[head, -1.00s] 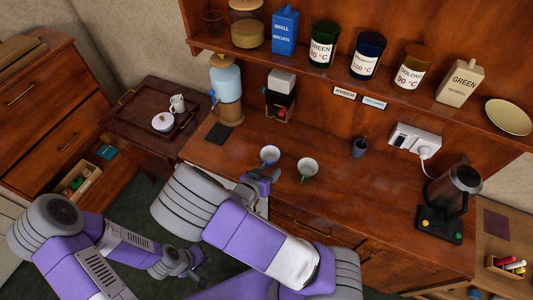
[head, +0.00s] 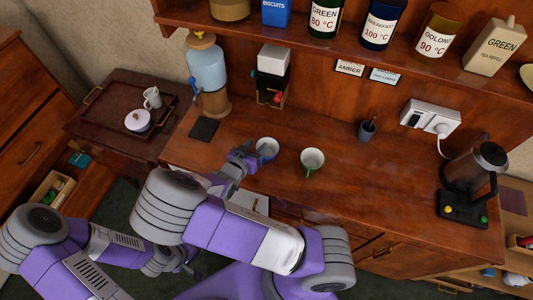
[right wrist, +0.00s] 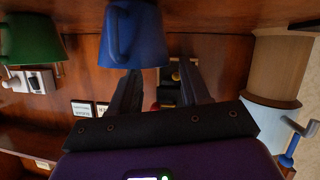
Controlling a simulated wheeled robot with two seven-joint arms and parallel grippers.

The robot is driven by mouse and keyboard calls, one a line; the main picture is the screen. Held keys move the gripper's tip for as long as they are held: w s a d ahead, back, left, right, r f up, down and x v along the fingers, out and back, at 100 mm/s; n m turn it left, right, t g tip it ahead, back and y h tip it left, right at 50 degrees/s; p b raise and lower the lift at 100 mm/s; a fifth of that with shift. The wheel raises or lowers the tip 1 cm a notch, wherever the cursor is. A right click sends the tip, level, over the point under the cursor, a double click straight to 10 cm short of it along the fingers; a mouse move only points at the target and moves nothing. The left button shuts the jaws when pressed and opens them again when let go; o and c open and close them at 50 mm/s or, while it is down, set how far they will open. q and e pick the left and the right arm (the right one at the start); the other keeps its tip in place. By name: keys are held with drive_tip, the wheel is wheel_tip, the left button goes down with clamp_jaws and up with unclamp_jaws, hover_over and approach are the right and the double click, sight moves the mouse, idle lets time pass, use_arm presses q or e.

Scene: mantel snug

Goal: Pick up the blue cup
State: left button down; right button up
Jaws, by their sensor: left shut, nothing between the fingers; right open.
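The blue cup (head: 268,147) stands upright on the wooden counter, its pale inside showing. My right gripper (head: 246,155) is open just left of it in the head view, partly covering its near side. In the right wrist view the blue cup (right wrist: 145,40) looms large at the top, handle towards the camera, close to the tips of my open right fingers (right wrist: 158,76). It overlaps the left finger; I cannot tell if they touch. My left gripper (head: 188,265) is shut and empty, low in front of the cabinet.
A green cup (head: 312,160) stands right of the blue one. A water dispenser (head: 207,70), a dark coaster (head: 204,130), a small dark pot (head: 367,131) and a kettle (head: 474,170) stand on the counter. The shelf with canisters overhangs it. The counter's middle right is clear.

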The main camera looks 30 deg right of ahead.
sight(262, 140)
drive_tip(key=x, duration=0.3)
drive_tip(key=shift+w+d+f+b, duration=0.15)
drive_tip(key=shift+d+f+b, duration=0.05)
drive_tip(key=shift+b, duration=0.1)
clamp_jaws()
